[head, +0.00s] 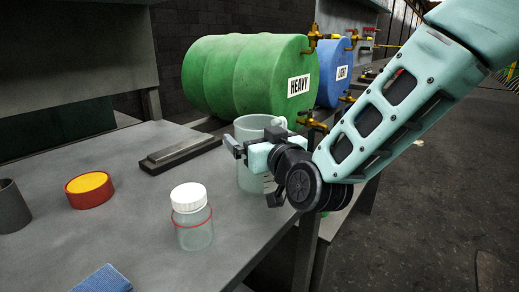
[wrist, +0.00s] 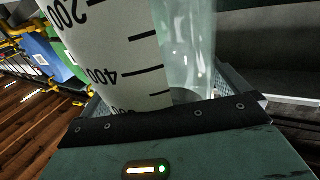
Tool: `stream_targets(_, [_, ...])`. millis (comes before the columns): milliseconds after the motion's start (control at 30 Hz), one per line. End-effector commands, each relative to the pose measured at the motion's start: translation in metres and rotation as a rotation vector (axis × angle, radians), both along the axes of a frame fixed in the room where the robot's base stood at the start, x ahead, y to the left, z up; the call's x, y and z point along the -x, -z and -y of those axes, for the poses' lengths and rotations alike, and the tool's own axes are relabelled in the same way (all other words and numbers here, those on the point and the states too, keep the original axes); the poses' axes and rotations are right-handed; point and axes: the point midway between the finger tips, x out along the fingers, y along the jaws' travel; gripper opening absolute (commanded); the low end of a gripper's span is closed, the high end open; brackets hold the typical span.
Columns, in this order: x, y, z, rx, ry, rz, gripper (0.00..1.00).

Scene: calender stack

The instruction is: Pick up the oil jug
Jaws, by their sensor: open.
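The oil jug (head: 249,180) is a clear, pale jug with measuring marks, standing near the right edge of the grey bench in the head view. In the wrist view the jug (wrist: 125,45) fills the upper middle, very close, with dark marks for 200 and 400 and a glassy, handle-like upright part on its right. My gripper (head: 252,153) is open, with its jaws at the jug's upper part, and hides some of its front and right side. I cannot tell whether the fingers touch the jug.
A white-capped jar (head: 192,218) stands left of and nearer than the jug. A yellow-and-red round tin (head: 89,190), a grey cup (head: 10,207), a blue cloth-like item (head: 103,280) and a flat dark block (head: 180,153) are on the bench. Green (head: 245,78) and blue (head: 335,73) drums with brass taps stand behind.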

Motion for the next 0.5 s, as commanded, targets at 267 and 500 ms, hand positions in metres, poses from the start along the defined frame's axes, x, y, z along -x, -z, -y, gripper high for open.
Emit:
stream_targets(267, [0.0000, 0.0002, -0.0001, 0.000, 0.000, 0.000, 0.64])
stream_targets(500, [-0.0001, -0.0002, -0.0002, 0.000, 0.000, 0.001, 0.59])
